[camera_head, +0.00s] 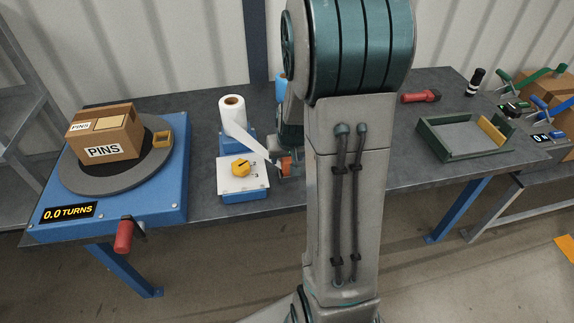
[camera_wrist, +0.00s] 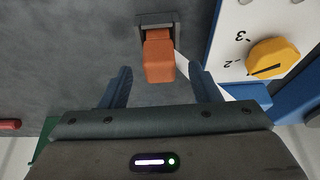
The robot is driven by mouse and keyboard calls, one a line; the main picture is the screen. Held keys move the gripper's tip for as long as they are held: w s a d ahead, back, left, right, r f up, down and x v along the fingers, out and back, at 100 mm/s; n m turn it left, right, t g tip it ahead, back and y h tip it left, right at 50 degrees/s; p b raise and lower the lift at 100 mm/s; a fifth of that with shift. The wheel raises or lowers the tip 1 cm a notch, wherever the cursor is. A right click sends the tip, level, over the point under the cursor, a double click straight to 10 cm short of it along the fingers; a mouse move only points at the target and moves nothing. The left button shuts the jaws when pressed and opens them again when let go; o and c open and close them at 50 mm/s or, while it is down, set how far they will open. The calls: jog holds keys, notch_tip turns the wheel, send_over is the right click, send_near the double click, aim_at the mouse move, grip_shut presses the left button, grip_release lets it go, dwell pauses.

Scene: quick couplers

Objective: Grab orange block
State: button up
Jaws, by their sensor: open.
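The orange block (camera_wrist: 159,58) shows in the wrist view at upper centre, against a small grey bracket (camera_wrist: 158,20) on the dark table. My gripper (camera_wrist: 162,80) is open, its two blue-grey fingers apart on the left and right of the block's near end. I cannot tell how far the fingers are above or below it. In the head view the orange block (camera_head: 286,166) shows small beside the white dial panel, partly hidden by my arm.
A white panel with a yellow dial (camera_head: 240,167) stands left of the block, with a paper roll (camera_head: 232,112) behind it. A blue turntable unit (camera_head: 160,212) carries a PINS box (camera_head: 104,133). A green-edged tray (camera_head: 432,137) and red flashlight (camera_head: 420,96) lie to the right.

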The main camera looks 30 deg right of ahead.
jog(key=shift+x, duration=0.9)
jog(key=c, duration=1.1)
jog(key=shift+o, duration=0.2)
jog(key=shift+r, duration=0.15)
